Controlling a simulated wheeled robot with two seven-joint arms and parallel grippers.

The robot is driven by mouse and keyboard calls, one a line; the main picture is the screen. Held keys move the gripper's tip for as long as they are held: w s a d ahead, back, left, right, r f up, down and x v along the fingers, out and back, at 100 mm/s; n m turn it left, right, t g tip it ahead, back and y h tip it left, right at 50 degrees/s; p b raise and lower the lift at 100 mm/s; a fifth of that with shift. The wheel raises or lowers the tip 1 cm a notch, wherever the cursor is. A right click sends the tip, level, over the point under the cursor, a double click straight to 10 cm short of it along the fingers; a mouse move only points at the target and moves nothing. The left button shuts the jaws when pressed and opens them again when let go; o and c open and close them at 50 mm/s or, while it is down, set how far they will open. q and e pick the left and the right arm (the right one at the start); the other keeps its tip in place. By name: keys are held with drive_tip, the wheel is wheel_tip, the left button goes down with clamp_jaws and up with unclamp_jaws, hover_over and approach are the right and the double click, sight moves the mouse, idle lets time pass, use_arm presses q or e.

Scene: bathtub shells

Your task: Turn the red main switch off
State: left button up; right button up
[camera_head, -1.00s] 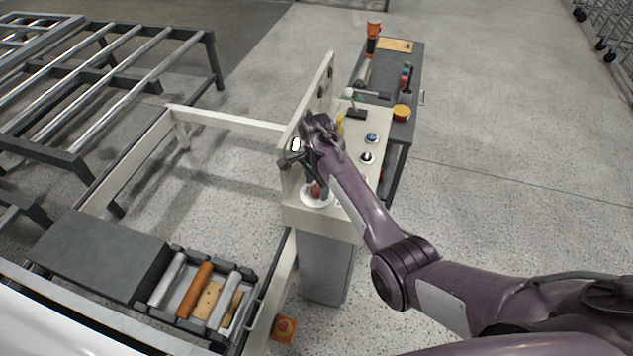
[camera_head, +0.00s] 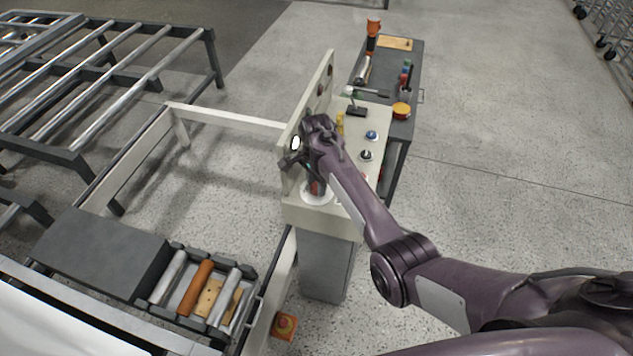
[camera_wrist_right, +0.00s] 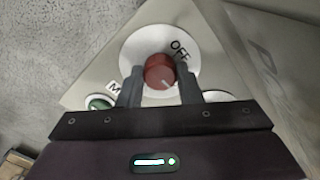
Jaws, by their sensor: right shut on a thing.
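The red main switch (camera_wrist_right: 159,71) is a round red knob on a white disc (camera_wrist_right: 133,47) with the word OFF at its upper right in the right wrist view. A small pale mark on the knob faces lower right, away from OFF. My right gripper (camera_wrist_right: 160,82) is shut on the knob, one dark finger on each side. In the head view the right gripper (camera_head: 314,180) points down at the near end of the cream control panel (camera_head: 352,215), and the knob (camera_head: 315,188) is mostly hidden behind it. My left gripper is not in view.
A green button (camera_wrist_right: 98,102) is beside the switch. A blue button (camera_head: 371,135) and a black lever (camera_head: 357,111) are farther along the panel. A raised cream board (camera_head: 325,75) borders its left side. A grey cart (camera_head: 420,65) stands behind. A tray of rollers (camera_head: 250,300) is lower left.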

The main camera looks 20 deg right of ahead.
drive_tip(key=shift+r+n+p, duration=0.1)
drive_tip(key=shift+n+p, duration=0.2)
drive_tip(key=shift+n, duration=0.3)
drive_tip(key=shift+n+p, duration=0.6)
drive_tip(key=shift+n, duration=0.6)
drive_tip(key=n+p, duration=0.1)
drive_tip(key=n, duration=0.2)
drive_tip(key=shift+n, duration=0.3)
drive_tip(key=n, duration=0.5)
drive_tip(key=shift+d, duration=0.1)
drive_tip(key=n, duration=0.5)
drive_tip(key=shift+n, duration=0.3)
drive_tip(key=o, duration=1)
